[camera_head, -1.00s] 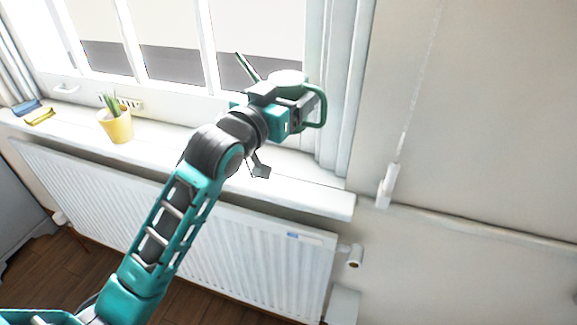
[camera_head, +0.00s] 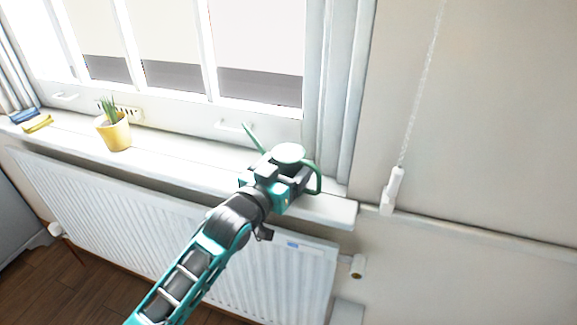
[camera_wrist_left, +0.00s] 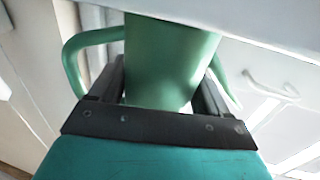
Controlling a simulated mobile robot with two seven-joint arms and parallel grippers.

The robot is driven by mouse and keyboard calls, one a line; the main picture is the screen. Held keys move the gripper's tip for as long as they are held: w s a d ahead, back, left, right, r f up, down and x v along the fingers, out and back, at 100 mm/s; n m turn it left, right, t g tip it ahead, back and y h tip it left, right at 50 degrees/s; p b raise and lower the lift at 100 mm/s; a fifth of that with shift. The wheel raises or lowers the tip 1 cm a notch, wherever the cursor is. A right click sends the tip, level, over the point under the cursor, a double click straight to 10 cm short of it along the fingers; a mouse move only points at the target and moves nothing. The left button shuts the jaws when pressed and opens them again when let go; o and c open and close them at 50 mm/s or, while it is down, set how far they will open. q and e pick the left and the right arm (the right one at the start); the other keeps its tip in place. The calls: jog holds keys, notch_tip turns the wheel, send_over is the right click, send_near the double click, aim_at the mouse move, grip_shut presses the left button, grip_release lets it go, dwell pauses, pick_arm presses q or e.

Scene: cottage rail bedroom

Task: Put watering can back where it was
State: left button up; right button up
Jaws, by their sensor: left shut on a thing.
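My left gripper (camera_head: 289,179) is shut on the green watering can (camera_head: 289,153), gripping its body from the room side. The can looks upright, with its spout pointing up-left and its looped handle on the right. It is at the right end of the white windowsill (camera_head: 200,168). In the left wrist view the can's body (camera_wrist_left: 168,62) sits between the two fingers, with the handle at left and part of the spout at right. White sill surface crosses the top of that view beside the can; I cannot tell whether the can touches it. My right gripper is not in view.
A yellow plant pot (camera_head: 116,134) stands farther left on the sill, with a yellow and blue item (camera_head: 38,123) at the far left. A radiator (camera_head: 130,205) is below. A curtain (camera_head: 338,100) and a blind cord handle (camera_head: 392,190) are to the right. The sill between pot and can is clear.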

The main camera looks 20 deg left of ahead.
pick_arm(q)
jog(key=shift+r, duration=0.1)
jog(key=o, duration=1.3)
jog(key=shift+f, duration=0.2)
jog(key=shift+r, duration=0.15)
jog(key=v, duration=1.2)
jog(key=s+f+g, duration=0.2)
jog(key=s+f, duration=0.2)
jog(key=f, duration=0.3)
jog(key=s+f+g+y, duration=0.1)
jog(key=s+f+g, duration=0.1)
jog(key=s+f, duration=0.2)
jog(key=s+d+f+g+y, duration=0.1)
jog(key=s+f, duration=0.3)
jog(key=f, duration=0.6)
jog(key=shift+s+f+g+p, duration=0.15)
jog(key=shift+g+p, duration=0.25)
jog(key=shift+g, duration=0.5)
